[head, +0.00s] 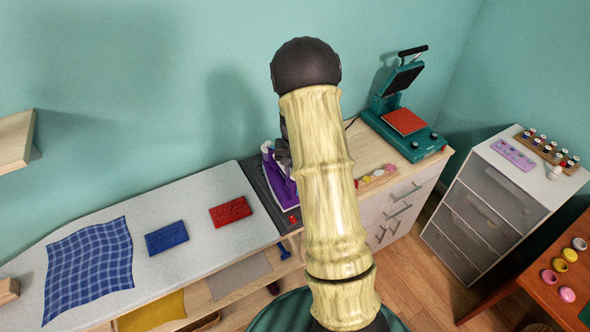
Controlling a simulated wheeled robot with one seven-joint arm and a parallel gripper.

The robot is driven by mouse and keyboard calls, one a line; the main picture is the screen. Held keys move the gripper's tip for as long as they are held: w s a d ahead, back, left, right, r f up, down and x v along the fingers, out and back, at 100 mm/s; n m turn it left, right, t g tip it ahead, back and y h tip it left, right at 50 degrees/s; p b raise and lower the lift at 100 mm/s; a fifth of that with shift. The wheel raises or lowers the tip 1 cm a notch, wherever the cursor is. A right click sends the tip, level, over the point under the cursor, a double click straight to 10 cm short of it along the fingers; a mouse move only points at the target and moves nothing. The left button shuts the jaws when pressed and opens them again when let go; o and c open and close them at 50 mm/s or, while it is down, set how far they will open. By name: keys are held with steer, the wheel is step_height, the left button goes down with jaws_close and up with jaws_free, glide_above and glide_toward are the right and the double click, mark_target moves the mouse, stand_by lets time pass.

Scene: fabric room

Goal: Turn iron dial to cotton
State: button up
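The purple and white iron (280,184) stands on a dark pad (262,188) at the right end of the ironing board. My arm crosses in front and hides its right side. I cannot make out the dial or its setting. My gripper (283,152) shows only as a dark piece beside my arm, close to the iron's top. Its fingers are hidden, so I cannot tell whether it touches the iron or is open or shut.
A teal heat press (405,125) stands on the wooden cabinet to the right. A white drawer unit (490,215) stands farther right, with floor between.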

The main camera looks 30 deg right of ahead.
steer(key=shift+m, duration=2.2)
steer(key=o, duration=1)
step_height(320, 180, up, 17)
steer(key=b, duration=0.2)
steer(key=shift+r+b, duration=0.2)
steer(key=shift+b, duration=0.15)
